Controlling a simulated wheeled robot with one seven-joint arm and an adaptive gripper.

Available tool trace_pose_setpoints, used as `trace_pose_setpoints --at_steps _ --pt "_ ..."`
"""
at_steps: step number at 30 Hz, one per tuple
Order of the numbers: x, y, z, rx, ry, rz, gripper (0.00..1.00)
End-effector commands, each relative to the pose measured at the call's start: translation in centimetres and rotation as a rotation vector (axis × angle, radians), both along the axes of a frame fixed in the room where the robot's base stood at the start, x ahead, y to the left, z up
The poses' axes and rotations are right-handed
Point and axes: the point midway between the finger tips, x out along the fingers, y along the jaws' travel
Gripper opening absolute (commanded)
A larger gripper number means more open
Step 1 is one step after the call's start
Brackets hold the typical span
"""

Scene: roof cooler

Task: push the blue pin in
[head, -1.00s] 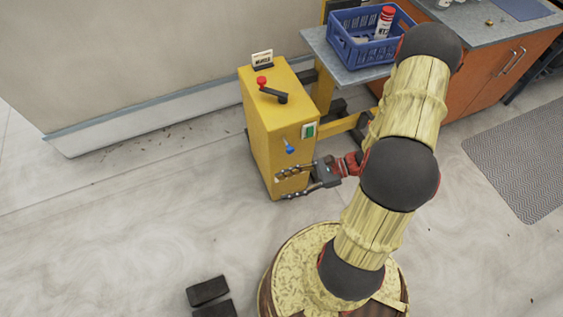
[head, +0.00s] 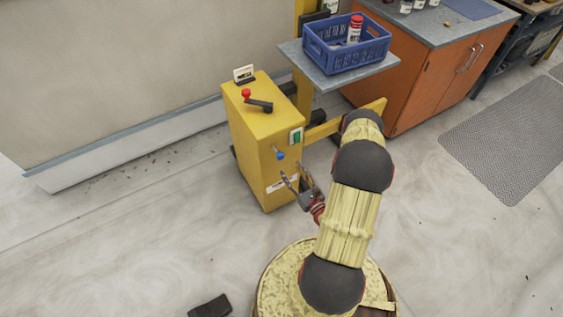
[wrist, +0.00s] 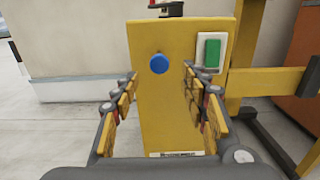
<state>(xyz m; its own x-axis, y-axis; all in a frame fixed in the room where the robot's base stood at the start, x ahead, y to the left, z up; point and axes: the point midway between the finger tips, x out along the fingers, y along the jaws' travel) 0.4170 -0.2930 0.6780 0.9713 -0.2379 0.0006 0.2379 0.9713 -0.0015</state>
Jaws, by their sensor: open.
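The blue pin (head: 280,155) sticks out from the front face of the yellow cabinet (head: 256,180). In the wrist view the round blue end of the pin (wrist: 159,64) faces me, slightly above and between my two fingers. My gripper (head: 292,179) is open and empty, a little below and in front of the pin, and apart from it. It also shows in the wrist view (wrist: 160,78), with its fingers spread on both sides.
A green switch (head: 296,136) sits on the cabinet to the right of the pin. A red-knobbed crank (head: 257,101) and a small sign (head: 244,74) are on top. A blue crate (head: 347,55) stands on the grey shelf behind. Floor to the left is clear.

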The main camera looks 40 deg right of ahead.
Motion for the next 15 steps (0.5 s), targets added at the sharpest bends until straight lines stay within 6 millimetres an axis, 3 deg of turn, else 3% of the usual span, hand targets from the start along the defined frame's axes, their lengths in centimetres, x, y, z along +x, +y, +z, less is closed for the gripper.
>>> trace_pose_setpoints --at_steps 9,15 --pt "4.6 -0.9 -0.1 -0.001 -0.001 0.007 0.44" --pt "6.5 -1.4 0.0 0.000 -0.001 0.005 0.44"
